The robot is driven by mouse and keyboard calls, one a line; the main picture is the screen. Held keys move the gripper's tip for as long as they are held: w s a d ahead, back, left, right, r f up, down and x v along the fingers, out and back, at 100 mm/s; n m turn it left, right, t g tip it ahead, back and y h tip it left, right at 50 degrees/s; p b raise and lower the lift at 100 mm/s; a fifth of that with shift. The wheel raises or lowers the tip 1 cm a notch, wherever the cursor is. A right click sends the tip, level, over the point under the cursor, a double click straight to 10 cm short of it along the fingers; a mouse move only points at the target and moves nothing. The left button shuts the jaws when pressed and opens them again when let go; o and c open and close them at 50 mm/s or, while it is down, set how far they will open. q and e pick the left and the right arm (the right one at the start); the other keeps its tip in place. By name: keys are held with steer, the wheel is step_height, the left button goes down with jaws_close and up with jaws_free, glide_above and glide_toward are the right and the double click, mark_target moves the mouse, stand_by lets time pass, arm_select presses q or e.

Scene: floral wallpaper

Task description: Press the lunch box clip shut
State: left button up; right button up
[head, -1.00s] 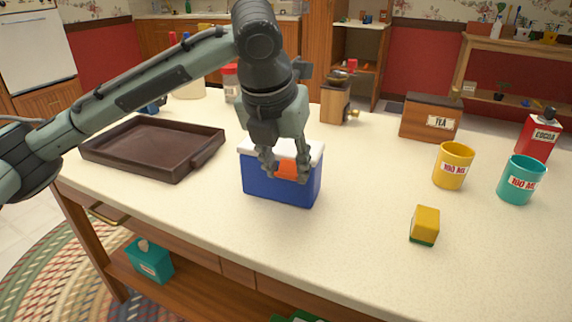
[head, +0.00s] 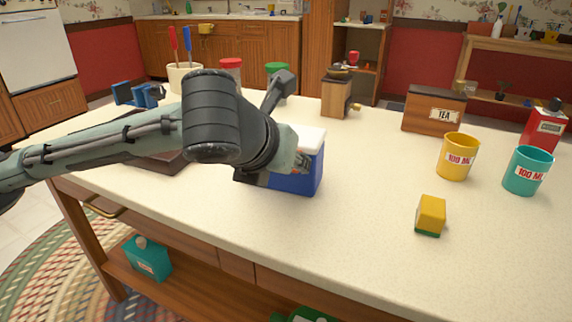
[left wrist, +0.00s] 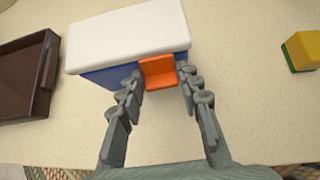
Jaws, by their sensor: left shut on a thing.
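The blue lunch box (head: 302,178) with a white lid (head: 312,138) stands upright on the counter, its lid down. Its orange clip (left wrist: 158,72) shows at the lid's front edge in the left wrist view, tilted outward from the front; I cannot tell whether it is latched. My left gripper (left wrist: 160,76) has one finger at each side of the clip and is shut on it. In the head view my left arm hides the clip and most of the box's front. My right gripper is in neither view.
A yellow-and-green sponge (head: 430,215) lies to the right of the box. A yellow mug (head: 457,157), a teal mug (head: 526,171) and a tea box (head: 433,111) stand farther right. A brown tray (left wrist: 27,75) lies to the left. The counter in front is clear.

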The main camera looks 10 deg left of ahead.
arm_select(q)
steer(key=o, duration=1.2)
steer(key=shift+c, duration=0.2)
steer(key=v, duration=0.7)
steer(key=shift+s+r, duration=0.2)
